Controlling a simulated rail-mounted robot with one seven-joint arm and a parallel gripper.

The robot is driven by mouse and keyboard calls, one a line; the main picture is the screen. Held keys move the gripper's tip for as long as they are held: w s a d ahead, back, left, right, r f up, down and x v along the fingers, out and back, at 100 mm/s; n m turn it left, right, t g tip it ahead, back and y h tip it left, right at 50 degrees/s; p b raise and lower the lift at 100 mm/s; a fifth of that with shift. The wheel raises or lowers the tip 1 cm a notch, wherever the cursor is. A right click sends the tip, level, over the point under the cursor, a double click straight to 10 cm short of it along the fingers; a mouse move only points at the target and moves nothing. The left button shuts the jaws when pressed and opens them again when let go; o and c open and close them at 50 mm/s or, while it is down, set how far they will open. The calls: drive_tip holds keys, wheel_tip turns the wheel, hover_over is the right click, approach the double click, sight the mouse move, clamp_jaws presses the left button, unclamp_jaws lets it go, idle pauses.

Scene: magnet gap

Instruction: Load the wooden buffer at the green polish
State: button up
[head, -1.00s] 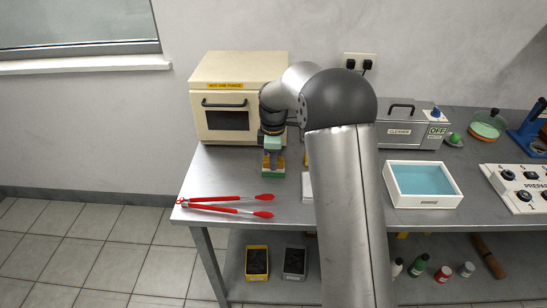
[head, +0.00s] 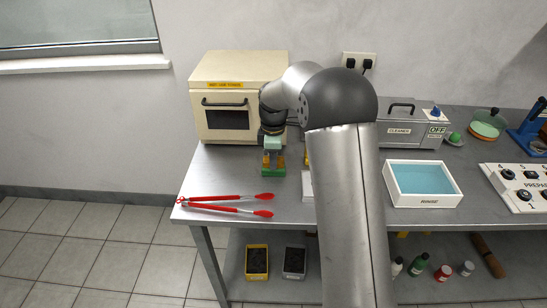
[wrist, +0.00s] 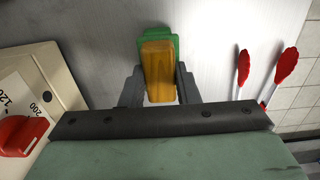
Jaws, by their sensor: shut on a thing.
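My gripper (wrist: 159,86) is shut on the wooden buffer (wrist: 158,75), an amber-brown block between its two grey fingers in the wrist view. The green polish (wrist: 174,45) is a green block showing past the far end and sides of the buffer. In the head view my gripper (head: 273,158) points down at the green polish (head: 272,172), in front of the oven. The buffer is over or against the polish; I cannot tell whether they touch, as the buffer hides much of the polish.
Red tongs (head: 225,204) lie left and in front of the polish, near the bench's left edge. A cream oven (head: 228,70) stands behind. A white tray of blue liquid (head: 424,204) and a grey cleaner (head: 408,130) are to the right. My arm hides the bench's middle.

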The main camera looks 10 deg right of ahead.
drive_tip(key=shift+r+p, duration=2.55)
drive_tip(key=shift+r, duration=1)
drive_tip(key=shift+f, duration=0.1)
